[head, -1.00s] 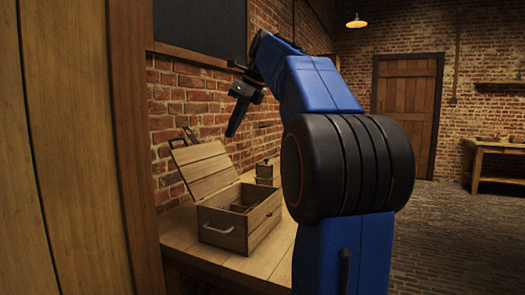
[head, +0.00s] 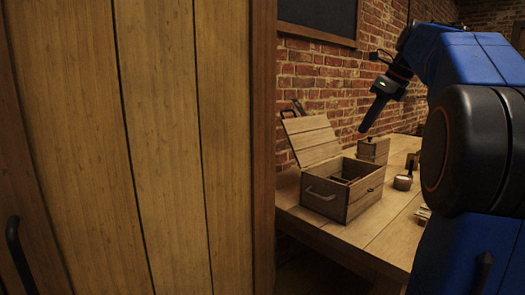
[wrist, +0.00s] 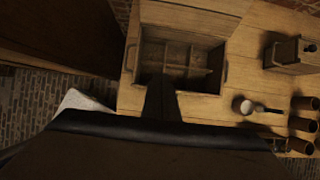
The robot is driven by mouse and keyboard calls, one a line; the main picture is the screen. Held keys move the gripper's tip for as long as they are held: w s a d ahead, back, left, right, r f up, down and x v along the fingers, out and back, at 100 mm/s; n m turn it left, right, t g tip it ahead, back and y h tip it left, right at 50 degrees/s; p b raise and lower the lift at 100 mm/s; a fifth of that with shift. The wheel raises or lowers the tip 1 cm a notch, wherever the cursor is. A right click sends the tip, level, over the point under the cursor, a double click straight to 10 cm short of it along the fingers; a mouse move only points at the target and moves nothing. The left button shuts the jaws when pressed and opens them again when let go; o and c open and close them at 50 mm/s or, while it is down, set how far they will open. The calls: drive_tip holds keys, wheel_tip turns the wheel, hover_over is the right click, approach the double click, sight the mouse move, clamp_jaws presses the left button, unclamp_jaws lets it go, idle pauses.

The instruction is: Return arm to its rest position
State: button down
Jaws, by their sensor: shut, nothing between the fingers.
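My gripper (head: 366,127) points down and to the left in the head view, in the air above the right side of an open wooden box. Its fingers are together and hold nothing. In the wrist view my gripper (wrist: 162,112) shows as a dark shape in front of the box's near edge. My blue arm fills the right side of the head view, bent at the elbow. The wooden box (head: 325,205) stands on the workbench with its lid raised. In the wrist view the box (wrist: 200,104) shows inner compartments that look empty.
A wooden panel (head: 150,140) fills the left of the head view. On the workbench (head: 385,235) are a small lidded box (head: 373,151) and a small round jar (head: 403,182). Several brown cylinders (wrist: 303,124) stand at the right in the wrist view. A brick wall (head: 340,85) rises behind.

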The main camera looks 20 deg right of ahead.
drive_tip(key=shift+a, duration=0.1)
drive_tip(key=s+a+f+n+g+h, duration=0.1)
drive_tip(key=s+a+f+n, duration=0.4)
drive_tip(key=a+f+n, duration=0.35)
drive_tip(key=s+a+f+n, duration=0.4)
drive_tip(key=a+f+n, duration=0.3)
drive_tip(key=a, duration=0.3)
drive_tip(key=s+a+f+n, duration=0.4)
drive_tip(key=s+f+n, duration=0.3)
drive_tip(key=f, duration=0.3)
drive_tip(key=s+a+f+n+h, duration=0.1)
drive_tip(key=s+a+f+n, duration=0.2)
drive_tip(key=s+f+n, duration=0.4)
wheel_tip(320, 180, down, 3)
drive_tip(key=shift+s+a+f+n+t, duration=0.25)
drive_tip(key=shift+a+n+t, duration=0.1)
drive_tip(key=shift+n, duration=0.6)
